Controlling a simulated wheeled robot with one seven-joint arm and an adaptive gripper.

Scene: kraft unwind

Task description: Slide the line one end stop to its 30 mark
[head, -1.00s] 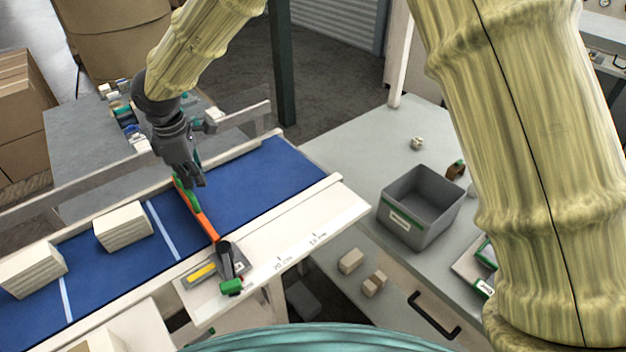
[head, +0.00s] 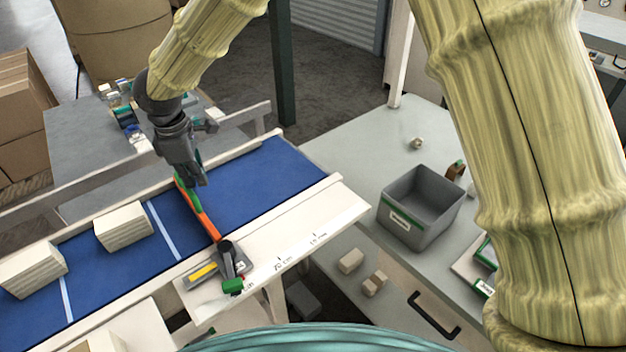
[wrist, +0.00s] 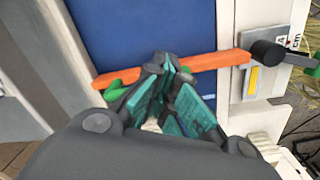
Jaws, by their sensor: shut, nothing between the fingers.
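The end stop is an orange bar (head: 206,221) lying across the blue belt, with a dark knob and grey carriage (head: 229,262) on the white scale rail at the near side. The rail bears small cm marks, with one or two readable near the carriage; the 30 mark is not legible to me. My gripper (head: 196,183) is shut and empty, at the far end of the bar beside its green part. In the wrist view my fingertips (wrist: 166,66) are right at the orange bar (wrist: 212,66); whether they touch it I cannot tell.
The belt to the right is clear. A grey bin (head: 421,207) stands on the bench at right. A raised side rail (head: 235,120) runs behind.

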